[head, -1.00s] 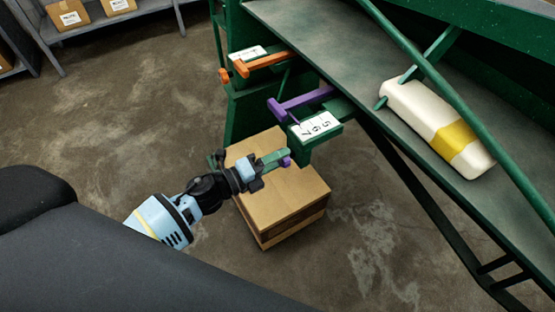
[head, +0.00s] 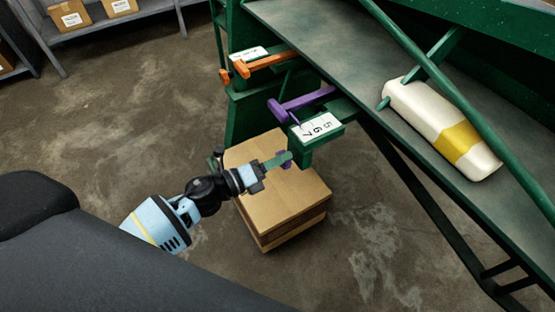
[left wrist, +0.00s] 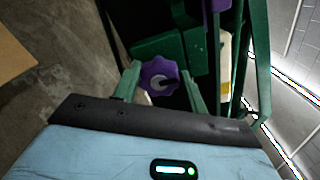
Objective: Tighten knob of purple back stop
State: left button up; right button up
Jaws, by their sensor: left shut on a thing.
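The purple back stop (head: 304,101) is an arm on the green machine, beside a white number plate (head: 317,126) reading 5, 6, 7. Its purple lobed knob (head: 286,164) shows only partly behind my fingers in the head view. My left gripper (head: 284,160) reaches it from the lower left. In the left wrist view the knob (left wrist: 154,71) sits between the two green fingers of my left gripper (left wrist: 161,76), which are shut on its sides. My right gripper is in neither view.
A cardboard box (head: 285,205) stands on the floor below my left gripper. An orange back stop (head: 266,62) is beyond the purple one. A white bottle with a yellow band (head: 440,125) lies on the sloping green table (head: 320,35). Shelves stand at the back left.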

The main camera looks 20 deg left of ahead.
pick_arm(q)
jog(key=o, duration=1)
jog(key=shift+c, duration=0.2)
jog(key=b+v, duration=0.1)
jog(key=v, duration=0.7)
